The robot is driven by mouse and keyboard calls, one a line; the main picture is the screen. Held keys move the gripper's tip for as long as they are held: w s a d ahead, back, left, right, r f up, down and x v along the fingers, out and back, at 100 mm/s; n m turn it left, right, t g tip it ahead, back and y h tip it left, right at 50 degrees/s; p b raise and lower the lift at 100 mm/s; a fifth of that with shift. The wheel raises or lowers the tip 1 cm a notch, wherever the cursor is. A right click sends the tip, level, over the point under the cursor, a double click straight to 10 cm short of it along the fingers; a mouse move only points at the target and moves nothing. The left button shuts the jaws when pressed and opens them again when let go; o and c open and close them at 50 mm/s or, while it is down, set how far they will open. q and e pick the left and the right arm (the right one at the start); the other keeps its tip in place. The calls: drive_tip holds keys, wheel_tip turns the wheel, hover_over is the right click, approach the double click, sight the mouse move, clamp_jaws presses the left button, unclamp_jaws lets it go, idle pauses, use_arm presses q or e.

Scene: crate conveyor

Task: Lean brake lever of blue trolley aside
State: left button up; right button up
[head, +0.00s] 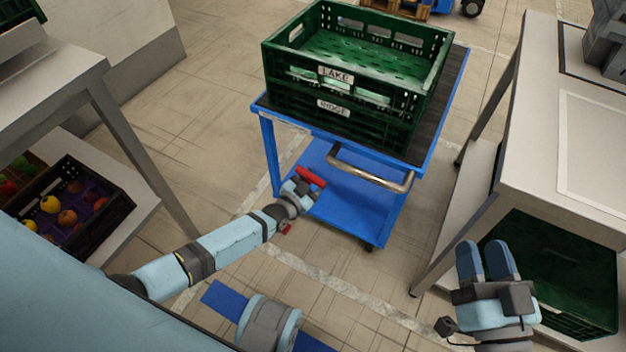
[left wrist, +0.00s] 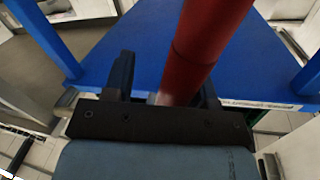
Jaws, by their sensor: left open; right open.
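The blue trolley (head: 350,203) stands ahead of me with a metal handle (head: 370,168) on its near side. Its red brake lever (head: 311,177) shows by the near left part of the frame. My left gripper (head: 298,188) is at the lever. In the left wrist view the lever (left wrist: 203,42) rises as a thick red bar between the two dark fingers of the open gripper (left wrist: 165,85). I cannot tell whether a finger touches it. The lever's foot is hidden behind the gripper. My right gripper (head: 486,262) is open and empty at the lower right, away from the trolley.
Green crates labelled LAKE (head: 337,75) and RIDGE (head: 333,108) are stacked on the trolley. A pale table (head: 565,150) stands at the right, with a green crate (head: 560,262) below it. A dark fruit crate (head: 115,212) sits on a shelf at the left.

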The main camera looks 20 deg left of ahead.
use_arm(q)
drive_tip(key=shift+s+a, duration=0.1)
drive_tip(key=shift+s+a+r, duration=0.1)
drive_tip(key=shift+s, duration=0.25)
drive_tip(key=f+p+v, duration=0.1)
drive_tip(key=p+v, duration=0.3)
drive_tip(key=v, duration=0.8)
drive_tip(key=shift+s+r, duration=0.4)
use_arm(e)
wheel_tip(320, 180, down, 7)
drive_tip(key=d+g+h, duration=0.2)
drive_tip(key=g+h, duration=0.1)
drive_tip(key=shift+s+d, duration=0.3)
use_arm(q)
drive_tip(key=shift+a, duration=0.1)
use_arm(e)
drive_tip(key=shift+r, duration=0.1)
